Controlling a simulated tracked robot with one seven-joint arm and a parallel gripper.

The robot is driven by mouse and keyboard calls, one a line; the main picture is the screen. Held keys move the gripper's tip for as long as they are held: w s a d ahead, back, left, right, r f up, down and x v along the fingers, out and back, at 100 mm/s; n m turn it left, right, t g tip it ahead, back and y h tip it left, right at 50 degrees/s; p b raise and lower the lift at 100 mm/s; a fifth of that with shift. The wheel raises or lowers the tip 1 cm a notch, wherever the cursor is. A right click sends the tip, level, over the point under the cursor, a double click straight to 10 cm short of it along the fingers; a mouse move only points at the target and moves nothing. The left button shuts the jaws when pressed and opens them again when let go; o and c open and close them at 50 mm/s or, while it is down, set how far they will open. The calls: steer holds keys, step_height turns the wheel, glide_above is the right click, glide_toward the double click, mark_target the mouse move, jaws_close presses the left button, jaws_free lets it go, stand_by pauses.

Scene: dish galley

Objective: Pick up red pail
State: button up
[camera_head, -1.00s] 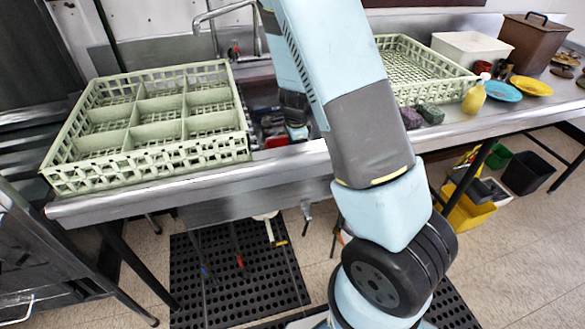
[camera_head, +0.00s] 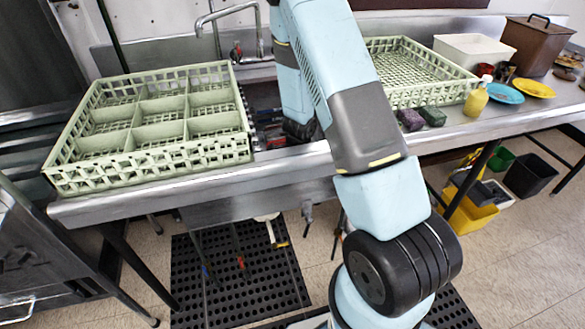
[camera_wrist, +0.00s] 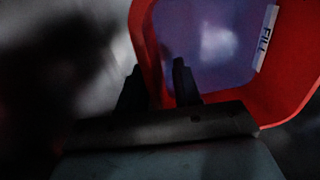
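The red pail (camera_wrist: 290,95) fills the upper right of the wrist view, with a white label reading FILL on its inner wall and a bluish-purple interior. My gripper (camera_wrist: 157,85) is at the pail's left side. Its two dark fingers stand apart, one outside the near left wall and one inside the rim, with the red wall between them. I cannot tell whether either finger touches it. In the head view my arm reaches down into the sink behind the counter edge, and the fingertips and pail are not clearly visible there.
A green divided rack (camera_head: 160,155) stands left of the sink, and a flat green rack (camera_head: 405,97) right of it. The faucet (camera_head: 232,14) rises behind the sink.

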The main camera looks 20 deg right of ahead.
steer(key=shift+w+f, duration=0.1)
steer(key=shift+f, duration=0.9)
jaws_close()
steer(key=shift+w, duration=0.1)
stand_by(0.7)
